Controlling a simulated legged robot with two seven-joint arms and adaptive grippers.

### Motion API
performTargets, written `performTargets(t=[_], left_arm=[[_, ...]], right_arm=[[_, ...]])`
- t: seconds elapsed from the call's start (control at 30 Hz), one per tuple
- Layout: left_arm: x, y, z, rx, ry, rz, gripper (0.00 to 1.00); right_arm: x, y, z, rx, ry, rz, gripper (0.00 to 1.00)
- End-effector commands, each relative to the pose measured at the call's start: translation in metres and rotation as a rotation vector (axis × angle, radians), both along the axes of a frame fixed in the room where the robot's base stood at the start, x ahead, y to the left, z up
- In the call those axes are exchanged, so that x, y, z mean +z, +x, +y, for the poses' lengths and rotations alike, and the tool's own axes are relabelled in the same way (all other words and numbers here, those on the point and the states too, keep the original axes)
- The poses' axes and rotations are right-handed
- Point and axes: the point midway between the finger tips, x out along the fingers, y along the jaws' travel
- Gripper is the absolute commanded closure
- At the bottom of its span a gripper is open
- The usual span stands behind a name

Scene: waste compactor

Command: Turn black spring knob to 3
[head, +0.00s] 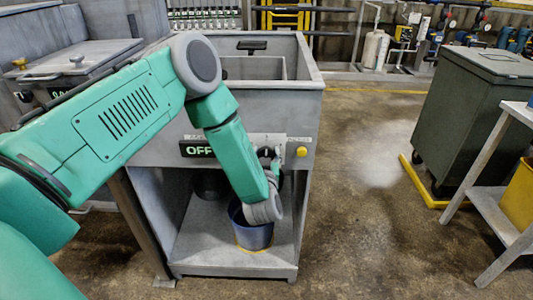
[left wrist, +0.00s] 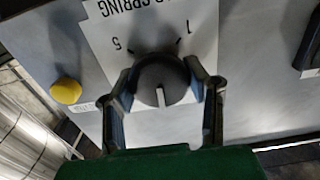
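The black spring knob (left wrist: 162,80) sits on a grey panel in the left wrist view, which shows the panel upside down. Its white pointer line points down in that view, away from the printed 5 and 1 at its upper left and upper right. No 3 is readable. My left gripper (left wrist: 160,84) has one finger on each side of the knob, and the pads appear to touch it. In the head view my left gripper (head: 268,158) reaches the front panel of the grey compactor (head: 305,120), and my arm partly hides the knob. My right gripper is not in view.
A yellow button (head: 302,151) sits beside the knob and shows in the left wrist view (left wrist: 66,91). An OFF display (head: 197,149) is left of my forearm. A blue bucket (head: 252,237) stands on the shelf below. A dark wheeled bin (head: 465,115) is at right, with open floor between.

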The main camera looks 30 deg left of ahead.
Motion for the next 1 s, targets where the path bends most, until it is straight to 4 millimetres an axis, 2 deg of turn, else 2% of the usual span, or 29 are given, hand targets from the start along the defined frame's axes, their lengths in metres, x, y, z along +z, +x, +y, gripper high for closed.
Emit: performTargets(t=[0.47,0.5,0.53,0.57,0.87,1.0], left_arm=[[-0.0005,-0.0007,0.0000,0.000,-0.066,-0.039,0.88],[-0.0005,-0.0008,0.0000,0.000,-0.066,-0.039,0.52],[-0.0005,-0.0008,0.0000,0.000,-0.066,-0.039,0.41],[-0.0005,-0.0008,0.0000,0.000,-0.066,-0.039,0.36],[-0.0005,-0.0010,-0.0004,0.000,-0.066,-0.039,0.36],[-0.0010,-0.0094,-0.0062,-0.002,-0.067,-0.038,0.36]], right_arm=[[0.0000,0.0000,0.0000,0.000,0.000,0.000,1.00],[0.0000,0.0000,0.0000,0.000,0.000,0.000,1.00],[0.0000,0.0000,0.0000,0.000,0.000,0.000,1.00],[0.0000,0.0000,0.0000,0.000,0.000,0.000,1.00],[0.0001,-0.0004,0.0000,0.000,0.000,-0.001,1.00],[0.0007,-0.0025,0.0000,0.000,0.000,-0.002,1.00]])
